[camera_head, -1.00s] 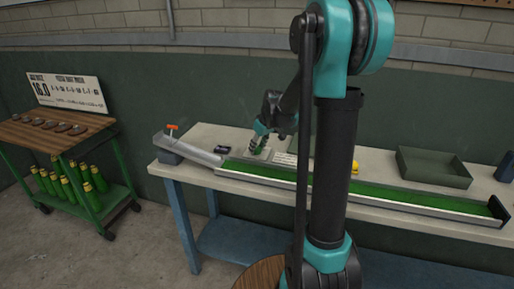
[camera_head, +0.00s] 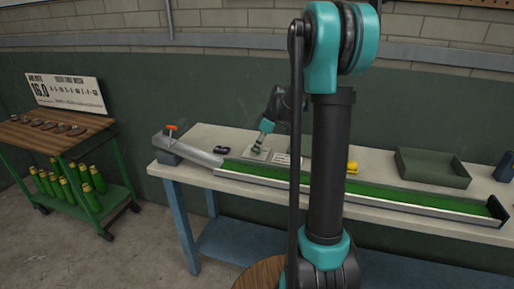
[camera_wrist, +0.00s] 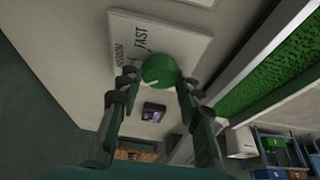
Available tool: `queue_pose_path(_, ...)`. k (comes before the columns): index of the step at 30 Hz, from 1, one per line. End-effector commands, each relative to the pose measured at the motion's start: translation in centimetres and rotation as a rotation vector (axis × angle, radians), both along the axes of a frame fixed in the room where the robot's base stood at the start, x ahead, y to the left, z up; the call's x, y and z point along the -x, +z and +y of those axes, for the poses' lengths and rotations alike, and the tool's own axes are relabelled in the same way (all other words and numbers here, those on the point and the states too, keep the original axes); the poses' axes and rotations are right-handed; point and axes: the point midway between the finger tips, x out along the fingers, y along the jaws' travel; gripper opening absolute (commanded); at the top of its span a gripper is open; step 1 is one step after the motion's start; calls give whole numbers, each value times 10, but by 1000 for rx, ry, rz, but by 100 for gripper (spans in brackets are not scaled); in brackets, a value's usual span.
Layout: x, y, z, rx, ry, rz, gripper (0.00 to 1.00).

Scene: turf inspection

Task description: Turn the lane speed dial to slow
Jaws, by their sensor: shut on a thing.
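The lane speed dial is a round green knob (camera_wrist: 161,68) with a small pale mark on its face. It sits on a white plate (camera_wrist: 187,33) with black lettering; "FAST" is readable beside the knob, and a longer word there is too small to read surely. In the wrist view my gripper (camera_wrist: 159,79) is shut on the dial, one finger on each side. In the head view my gripper (camera_head: 259,146) reaches down to the plate (camera_head: 250,155) on the bench behind the lane, and the dial is mostly hidden.
The green lane (camera_head: 400,198) runs along the bench front, with a metal chute (camera_head: 196,152) and orange-topped part (camera_head: 171,127) at left. A dark device (camera_head: 222,150) lies left of the plate. A yellow object (camera_head: 352,166) and olive tray (camera_head: 435,168) stand right.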

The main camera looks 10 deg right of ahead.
Motion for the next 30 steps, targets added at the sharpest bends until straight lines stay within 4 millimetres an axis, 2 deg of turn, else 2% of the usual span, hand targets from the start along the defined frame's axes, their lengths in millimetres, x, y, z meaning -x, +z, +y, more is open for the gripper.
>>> queue_pose_path(12, 0, 0, 0, 1, 5, 0, 6)
queue_pose_path(13, 0, 0, 0, 1, 5, 0, 39)
queue_pose_path(17, 0, 0, 0, 1, 5, 0, 55)
queue_pose_path(26, 0, 1, 0, 0, 4, -1, 56)
queue_pose_path(30, 2, 9, -4, 0, 3, 0, 56)
